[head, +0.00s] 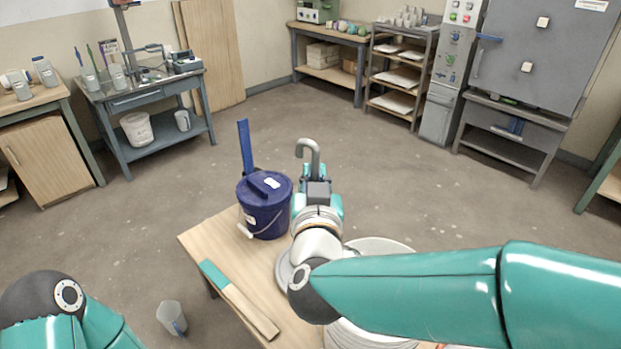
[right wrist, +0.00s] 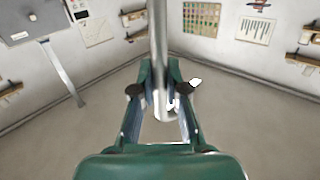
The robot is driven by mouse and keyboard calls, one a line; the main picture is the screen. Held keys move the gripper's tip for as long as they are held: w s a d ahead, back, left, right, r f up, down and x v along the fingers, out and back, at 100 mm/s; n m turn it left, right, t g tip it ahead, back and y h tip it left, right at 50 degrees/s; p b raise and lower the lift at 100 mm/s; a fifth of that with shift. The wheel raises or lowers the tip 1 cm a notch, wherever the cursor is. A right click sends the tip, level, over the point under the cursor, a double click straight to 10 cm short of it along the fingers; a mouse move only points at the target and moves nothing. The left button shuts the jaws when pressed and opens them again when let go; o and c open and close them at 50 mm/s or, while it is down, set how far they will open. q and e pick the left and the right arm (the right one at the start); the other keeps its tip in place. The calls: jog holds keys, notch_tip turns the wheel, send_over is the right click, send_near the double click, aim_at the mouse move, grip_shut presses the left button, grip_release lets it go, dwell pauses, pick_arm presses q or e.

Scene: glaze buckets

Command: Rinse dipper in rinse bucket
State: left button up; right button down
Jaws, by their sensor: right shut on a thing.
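My right gripper (head: 317,197) is shut on the dipper (head: 308,150), whose grey metal handle bends into a hook at the top. The right wrist view shows the dipper's rod (right wrist: 158,50) between the fingers of this gripper (right wrist: 155,98). The dipper's lower end is hidden in the head view. A dark blue bucket (head: 262,222) with a lid stands on the low wooden table just left of the right gripper. A pale round rim (head: 385,244) shows partly behind my right arm; I cannot tell which vessel is the rinse bucket. My left gripper is out of view.
The low table (head: 212,237) has a teal-and-wood stick (head: 240,298) on its left part. A blue strip (head: 245,147) stands up behind the blue bucket. A grey cup (head: 171,317) is on the floor. Benches and shelves line the walls.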

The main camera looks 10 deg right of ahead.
jog(key=w+d+m+g+b, duration=0.1)
jog(key=w+d+m, duration=0.1)
jog(key=d, duration=0.5)
jog(key=shift+r+m+y, duration=0.25)
jog(key=shift+m+y, duration=0.15)
jog(key=shift+m, duration=0.2)
jog(key=shift+d, duration=0.1)
